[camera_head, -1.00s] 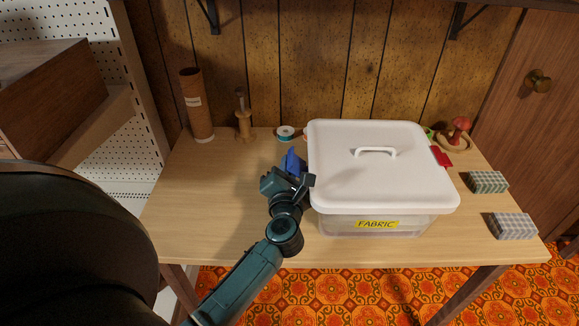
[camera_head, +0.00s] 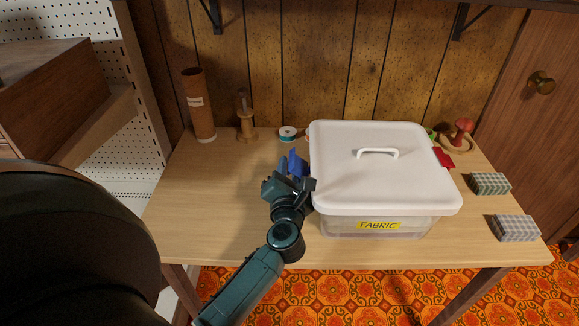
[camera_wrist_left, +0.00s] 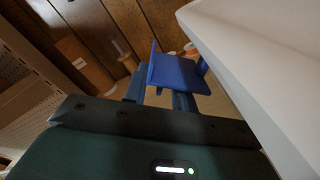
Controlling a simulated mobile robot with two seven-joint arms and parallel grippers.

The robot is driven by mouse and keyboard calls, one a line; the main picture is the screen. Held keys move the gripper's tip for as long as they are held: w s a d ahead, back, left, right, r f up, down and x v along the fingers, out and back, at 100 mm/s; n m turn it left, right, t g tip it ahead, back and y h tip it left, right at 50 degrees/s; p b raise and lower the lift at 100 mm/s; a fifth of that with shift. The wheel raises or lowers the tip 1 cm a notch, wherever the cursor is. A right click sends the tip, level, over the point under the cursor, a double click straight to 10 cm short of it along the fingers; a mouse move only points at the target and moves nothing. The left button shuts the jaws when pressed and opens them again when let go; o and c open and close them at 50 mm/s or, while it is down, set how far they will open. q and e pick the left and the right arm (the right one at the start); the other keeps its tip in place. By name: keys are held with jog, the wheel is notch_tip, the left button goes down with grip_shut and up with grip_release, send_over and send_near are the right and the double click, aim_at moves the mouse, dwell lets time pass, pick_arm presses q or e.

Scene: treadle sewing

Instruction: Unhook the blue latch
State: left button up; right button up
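The white-lidded plastic box (camera_head: 378,225) with a yellow FABRIC label stands on the table. The blue latch (camera_head: 297,162) is on its left side and sticks out from the lid edge; the wrist view shows it (camera_wrist_left: 178,73) as a bent blue plate, tilted outward. My left gripper (camera_head: 292,174) is right at the latch, beside the box. In the left wrist view its two fingers (camera_wrist_left: 160,94) are apart, with a gap between them, and the latch covers part of the right finger. Whether they touch the latch I cannot tell. My right gripper is not in view.
A red latch (camera_head: 444,158) is on the box's right side. A cardboard tube (camera_head: 199,112), a wooden spindle (camera_head: 245,122) and a thread spool (camera_head: 287,133) stand at the back. Two fabric bundles (camera_head: 490,183) (camera_head: 515,228) lie at the right. The table's left part is clear.

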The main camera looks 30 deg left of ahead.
aim_at(289, 174)
pick_arm(q)
jog(key=v, duration=0.6)
jog(key=shift+s+d, duration=0.15)
jog(key=shift+s, duration=0.05)
